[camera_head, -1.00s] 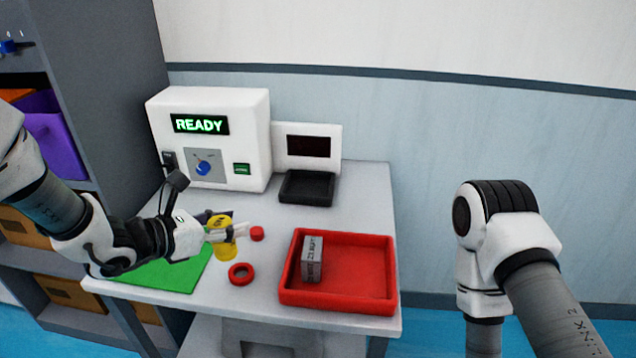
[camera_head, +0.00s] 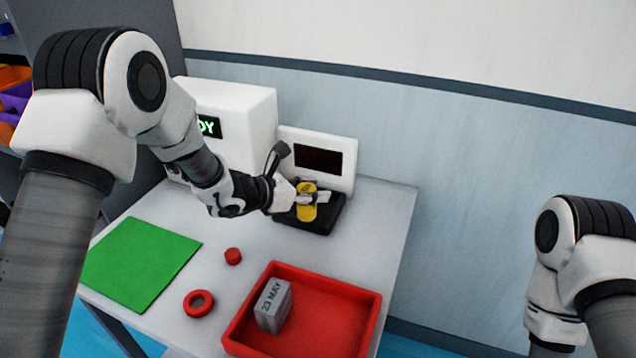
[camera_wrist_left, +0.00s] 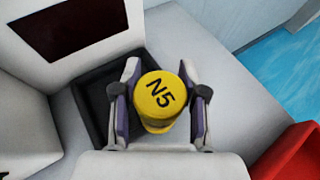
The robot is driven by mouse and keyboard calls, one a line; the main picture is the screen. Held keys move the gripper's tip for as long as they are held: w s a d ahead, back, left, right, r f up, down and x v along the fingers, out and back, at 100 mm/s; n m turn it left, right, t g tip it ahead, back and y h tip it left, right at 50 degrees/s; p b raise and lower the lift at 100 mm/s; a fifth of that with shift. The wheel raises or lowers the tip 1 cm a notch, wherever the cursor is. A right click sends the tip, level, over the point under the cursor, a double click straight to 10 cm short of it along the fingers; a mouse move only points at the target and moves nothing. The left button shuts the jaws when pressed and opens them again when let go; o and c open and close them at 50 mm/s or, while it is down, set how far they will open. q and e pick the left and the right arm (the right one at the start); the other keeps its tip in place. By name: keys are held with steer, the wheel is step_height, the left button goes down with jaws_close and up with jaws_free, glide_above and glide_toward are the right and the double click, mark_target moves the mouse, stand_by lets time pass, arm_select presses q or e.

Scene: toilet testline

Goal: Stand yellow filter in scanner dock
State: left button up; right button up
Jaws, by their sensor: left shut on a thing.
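The yellow filter (camera_head: 306,203) is a short cylinder marked N5 on its top, which shows in the left wrist view (camera_wrist_left: 160,95). My left gripper (camera_head: 308,197) is shut on it, with one finger on each side. The filter is upright, over or in the black scanner dock (camera_head: 325,222) in front of the white scanner with a dark screen (camera_head: 318,160). I cannot tell whether its base touches the dock floor. In the left wrist view the dock (camera_wrist_left: 95,105) shows to the left of the filter. My right gripper is out of view.
A red tray (camera_head: 340,300) holds a grey block marked 23 MAY (camera_head: 273,305). A red ring (camera_head: 199,302) and a small red cap (camera_head: 233,256) lie near a green mat (camera_head: 142,262). A white machine (camera_head: 245,110) stands left of the scanner.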

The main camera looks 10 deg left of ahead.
arm_select(q)
steer(key=w+f, duration=0.1)
steer(key=w, duration=0.1)
steer(key=w+f+p, duration=0.1)
steer(key=w, duration=0.1)
steer(key=w+f+p, duration=0.1)
steer(key=w+f, duration=0.1)
steer(key=w, duration=0.1)
steer(key=shift+a, duration=0.35)
steer(key=shift+s+f+b, duration=0.1)
steer(key=shift+f+b, duration=0.1)
steer(key=shift+b, duration=0.1)
steer(key=o, duration=1.2)
steer(key=shift+r, duration=0.1)
steer(key=shift+r+p, duration=0.3)
steer(key=shift+p, duration=0.15)
steer(key=v, duration=0.4)
steer(key=b+v, duration=0.1)
steer(key=v, duration=0.7)
steer(key=shift+f+b, duration=0.3)
steer(key=shift+b, duration=0.05)
